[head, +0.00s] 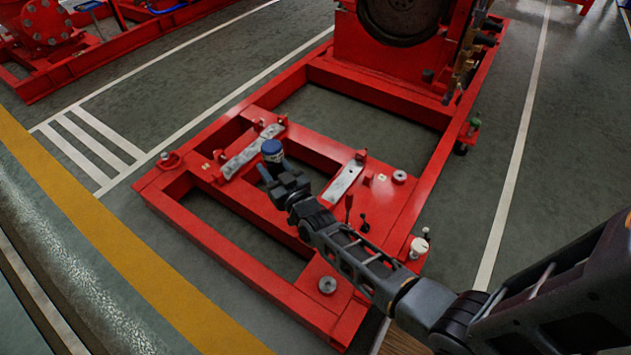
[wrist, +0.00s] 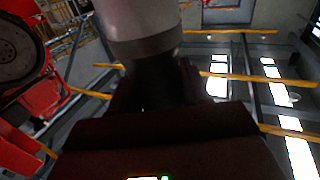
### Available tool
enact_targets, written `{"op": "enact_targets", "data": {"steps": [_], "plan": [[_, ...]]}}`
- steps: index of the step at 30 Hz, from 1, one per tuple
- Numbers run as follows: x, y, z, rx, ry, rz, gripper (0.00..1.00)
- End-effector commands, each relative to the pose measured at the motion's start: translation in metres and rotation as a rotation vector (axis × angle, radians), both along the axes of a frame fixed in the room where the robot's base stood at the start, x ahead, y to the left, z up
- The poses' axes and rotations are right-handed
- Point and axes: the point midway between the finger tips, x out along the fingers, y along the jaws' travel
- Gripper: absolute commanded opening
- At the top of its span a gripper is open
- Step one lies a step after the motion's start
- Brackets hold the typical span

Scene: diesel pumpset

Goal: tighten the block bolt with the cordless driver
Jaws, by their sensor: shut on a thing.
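My gripper (head: 280,180) is over the red base frame and shut on the cordless driver. The driver's blue and dark rounded end (head: 272,150) sticks up past the fingers. In the wrist view, a pale grey cylinder with a darker band (wrist: 140,25), which looks like part of the driver, fills the top centre. The dark fingers around it are hard to make out. The driver's tip is not visible. Several small bolts and fittings stand on the frame, some beside two pale metal pads; I cannot tell which is the block bolt.
The red base frame (head: 220,228) has open gaps between its beams. The pale pads (head: 252,152) and (head: 343,181) lie either side of my gripper. Small levers (head: 349,205) rise to its right. The red engine (head: 390,55) stands at the back.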

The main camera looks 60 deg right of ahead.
Motion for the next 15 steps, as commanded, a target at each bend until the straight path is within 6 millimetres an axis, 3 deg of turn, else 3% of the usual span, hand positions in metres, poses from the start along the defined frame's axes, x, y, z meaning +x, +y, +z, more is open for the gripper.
{"op": "enact_targets", "data": {"steps": [1, 3, 15], "plan": [[0.001, -0.016, -0.024, -0.001, -0.006, -0.033, 0.0], [0.0, -0.035, -0.04, 0.001, -0.005, -0.073, 0.0], [-0.018, -0.136, -0.123, 0.014, -0.006, -0.284, 0.0]]}}
